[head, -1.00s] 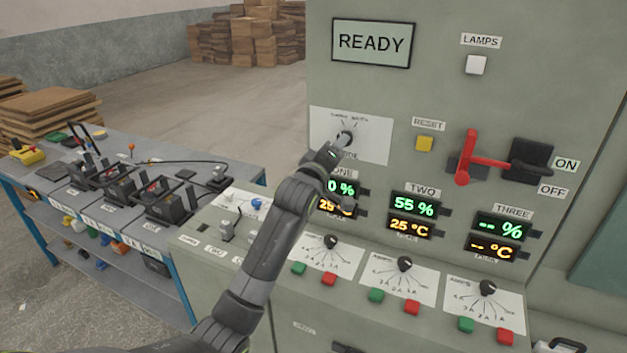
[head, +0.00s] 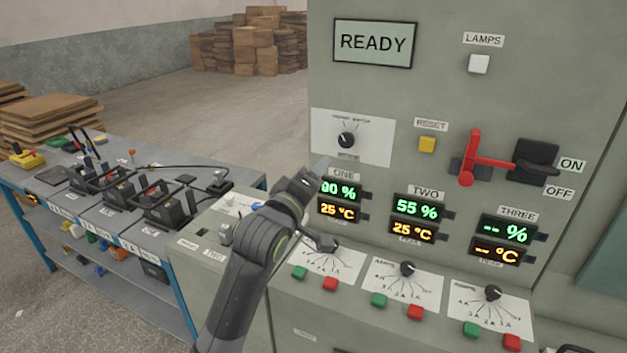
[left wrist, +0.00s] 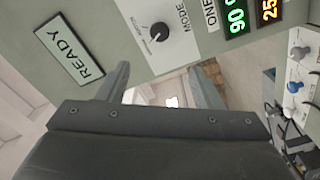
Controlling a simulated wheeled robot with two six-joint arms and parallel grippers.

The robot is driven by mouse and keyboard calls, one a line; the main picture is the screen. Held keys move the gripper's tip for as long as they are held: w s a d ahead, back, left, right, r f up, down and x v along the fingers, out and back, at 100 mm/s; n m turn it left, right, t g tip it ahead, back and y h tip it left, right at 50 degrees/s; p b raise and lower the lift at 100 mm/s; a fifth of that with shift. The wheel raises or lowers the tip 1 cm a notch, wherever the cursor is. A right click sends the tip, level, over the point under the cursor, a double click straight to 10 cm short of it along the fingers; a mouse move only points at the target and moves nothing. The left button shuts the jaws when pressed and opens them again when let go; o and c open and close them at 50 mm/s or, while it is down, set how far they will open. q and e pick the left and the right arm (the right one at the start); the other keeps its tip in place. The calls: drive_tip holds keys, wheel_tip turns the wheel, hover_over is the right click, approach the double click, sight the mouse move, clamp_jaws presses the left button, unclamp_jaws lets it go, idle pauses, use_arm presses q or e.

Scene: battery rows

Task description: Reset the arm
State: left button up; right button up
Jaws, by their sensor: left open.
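My left gripper (head: 318,172) is in front of the grey cabinet, beside and below the black mode knob (head: 346,140), and apart from it. In the left wrist view its two fingers (left wrist: 160,85) are spread with nothing between them. The mode knob also shows in the left wrist view (left wrist: 159,32), beyond the fingers on its white plate. My left arm (head: 250,265) comes up from the bottom of the head view and covers part of the lower panel. My right gripper is in neither view.
The cabinet (head: 450,95) carries a READY display (head: 375,43), a yellow reset button (head: 427,144), a red lever (head: 469,160) and several readouts. Dials and coloured buttons line the sloped panel below. A bench (head: 225,195) with batteries stands at the left. Open floor lies behind.

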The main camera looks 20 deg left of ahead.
use_arm(q)
drive_tip(key=shift+f, duration=0.1)
idle(0.3)
drive_tip(key=s+a+f+m+g+y, duration=0.1)
drive_tip(key=s+a+f+m+g, duration=0.15)
drive_tip(key=s+f, duration=0.6)
drive_tip(key=s+a+f+m+g+y, duration=0.15)
drive_tip(key=s+f+g, duration=0.3)
drive_tip(key=f, duration=0.75)
drive_tip(key=s+a+f+m+g, duration=0.1)
drive_tip(key=s+f+m+g, duration=0.4)
drive_tip(key=s, duration=0.8)
drive_tip(key=s+a+f+m+g, duration=0.2)
drive_tip(key=s+f, duration=0.4)
drive_tip(key=s, duration=0.7)
wheel_tip(320, 180, down, 25)
drive_tip(key=w+a+g, duration=0.1)
drive_tip(key=a+g, duration=0.1)
drive_tip(key=s+d+f, duration=0.2)
drive_tip(key=s+f, duration=1.3)
drive_tip(key=shift+f+g+h, duration=0.4)
drive_tip(key=shift+h, duration=0.05)
